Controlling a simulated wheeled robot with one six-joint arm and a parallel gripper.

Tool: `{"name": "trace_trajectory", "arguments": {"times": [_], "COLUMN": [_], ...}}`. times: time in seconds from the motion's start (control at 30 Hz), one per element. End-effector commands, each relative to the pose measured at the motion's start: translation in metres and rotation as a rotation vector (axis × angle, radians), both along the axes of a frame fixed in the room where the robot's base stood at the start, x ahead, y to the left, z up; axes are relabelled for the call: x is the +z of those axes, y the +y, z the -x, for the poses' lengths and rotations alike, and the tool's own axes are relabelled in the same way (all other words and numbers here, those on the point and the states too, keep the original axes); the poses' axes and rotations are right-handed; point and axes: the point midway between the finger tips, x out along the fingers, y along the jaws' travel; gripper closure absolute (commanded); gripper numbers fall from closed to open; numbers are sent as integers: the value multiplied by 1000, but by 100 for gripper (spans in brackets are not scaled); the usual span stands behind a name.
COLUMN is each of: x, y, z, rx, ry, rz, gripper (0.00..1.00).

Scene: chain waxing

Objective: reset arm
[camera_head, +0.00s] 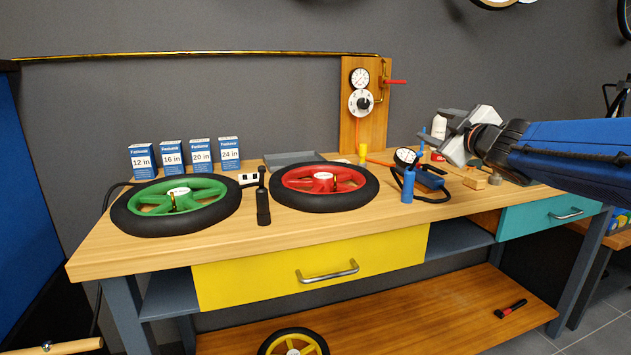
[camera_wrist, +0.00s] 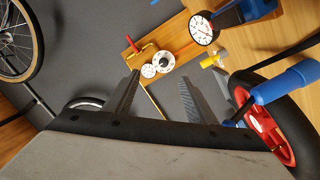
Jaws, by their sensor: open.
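My gripper (camera_head: 449,146) is at the right of the head view, raised above the right part of the workbench (camera_head: 120,254). Its jaws point left and are apart, with nothing between them. In the wrist view the two fingers of my gripper (camera_wrist: 160,98) stand apart, with the grey wall behind them. My blue arm reaches in from the right edge of the head view.
A green-rimmed wheel (camera_head: 220,210) and a red-rimmed wheel (camera_head: 368,194) lie on the bench. A blue pump with a gauge (camera_head: 408,188) stands left of my gripper. Blue boxes (camera_head: 142,162) line the back. A gauge board (camera_head: 350,120) rises behind.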

Motion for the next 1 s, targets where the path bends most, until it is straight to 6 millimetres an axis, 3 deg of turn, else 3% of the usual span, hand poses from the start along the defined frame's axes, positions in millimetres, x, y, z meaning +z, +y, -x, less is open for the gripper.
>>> {"name": "trace_trajectory", "arguments": {"times": [0.23, 0.37, 0.5, 0.67, 0.8, 1.0], "x": [-24, -50, -101, -174, -234, -303], "y": [-24, -40, -57, -62, -51, -22], "z": [29, 55, 103, 171, 232, 315], "rx": [-144, -244, -385, -519, -594, -644], "ry": [72, 145, 286, 494, 688, 954], "rz": [-91, -166, -279, -411, -506, -608], "gripper": [49, 49, 49, 49, 49, 49]}}
